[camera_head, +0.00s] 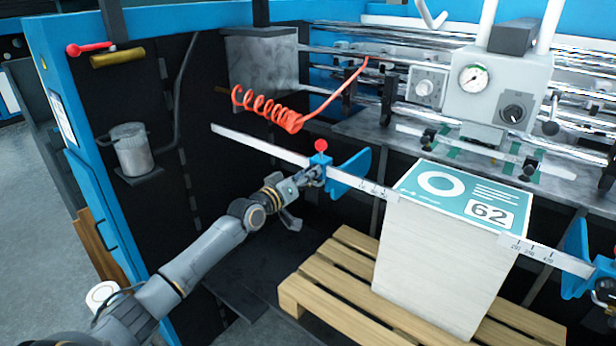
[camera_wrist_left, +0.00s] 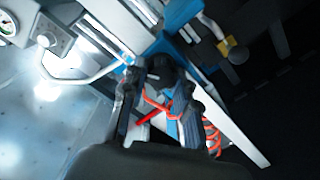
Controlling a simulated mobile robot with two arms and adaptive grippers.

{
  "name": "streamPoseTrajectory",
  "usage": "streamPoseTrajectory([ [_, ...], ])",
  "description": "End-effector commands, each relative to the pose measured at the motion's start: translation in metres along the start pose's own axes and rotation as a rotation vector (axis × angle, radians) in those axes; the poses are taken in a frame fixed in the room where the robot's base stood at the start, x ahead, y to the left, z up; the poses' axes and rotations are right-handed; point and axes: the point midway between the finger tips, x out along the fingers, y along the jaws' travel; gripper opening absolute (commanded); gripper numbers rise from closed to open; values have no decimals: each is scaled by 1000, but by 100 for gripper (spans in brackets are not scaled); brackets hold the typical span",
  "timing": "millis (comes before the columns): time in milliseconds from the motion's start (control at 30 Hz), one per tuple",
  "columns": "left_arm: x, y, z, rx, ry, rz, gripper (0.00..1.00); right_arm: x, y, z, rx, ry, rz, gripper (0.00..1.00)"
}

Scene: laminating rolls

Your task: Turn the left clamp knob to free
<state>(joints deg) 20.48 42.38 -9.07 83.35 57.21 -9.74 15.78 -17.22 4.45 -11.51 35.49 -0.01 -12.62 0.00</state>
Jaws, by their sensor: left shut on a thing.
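The left clamp (camera_head: 320,159) is a small blue block on the pale ruler bar, with a red ball (camera_head: 321,145) on top and a blue plate (camera_head: 350,175) to its right. My left gripper (camera_head: 314,175) reaches in from the lower left and is shut on the left clamp knob at the near side of the clamp. Its fingers mostly hide the knob. In the left wrist view the gripper (camera_wrist_left: 160,112) points at the bar, with blue and red parts showing between and behind the fingers. My right gripper is not in view.
A tall paper stack (camera_head: 440,260) with a green "62" top sheet stands on a wooden pallet (camera_head: 350,278) to the right. A red coiled hose (camera_head: 268,106) hangs above the bar. A second blue clamp (camera_head: 577,255) is at the right edge. A metal canister (camera_head: 131,150) stands left.

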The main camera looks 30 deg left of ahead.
Motion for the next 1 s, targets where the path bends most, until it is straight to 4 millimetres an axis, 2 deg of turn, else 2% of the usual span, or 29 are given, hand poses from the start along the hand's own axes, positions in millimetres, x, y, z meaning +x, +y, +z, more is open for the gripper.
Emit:
streamPoseTrajectory([
  [400,0,-1,0,-400,2,1,0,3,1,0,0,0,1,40],
  [1000,0,-2,0,-912,1,0,0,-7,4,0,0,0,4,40],
])
